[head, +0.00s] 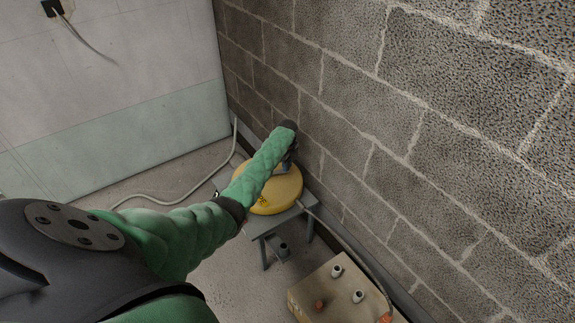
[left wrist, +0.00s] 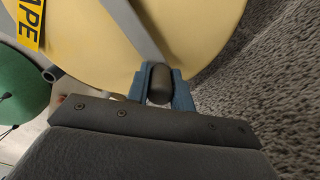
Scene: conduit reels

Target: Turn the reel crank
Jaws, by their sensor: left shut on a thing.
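The yellow reel (head: 281,196) lies on a small grey stand (head: 273,222) beside the block wall. In the left wrist view the reel's yellow face (left wrist: 100,50) fills the top, with a black-on-yellow label at the left. A grey crank arm (left wrist: 132,28) crosses the face to a dark rounded crank handle (left wrist: 160,84). My left gripper (left wrist: 159,90) has its blue fingers on either side of this handle and is shut on it. In the head view my green-sleeved left arm reaches over the reel and hides much of the crank. My right gripper is not in view.
A grey block wall (head: 430,110) stands close on the right of the reel. A tan box (head: 335,290) with several small fittings on top is at the lower right. A pale hose (head: 160,198) runs along the floor to the left.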

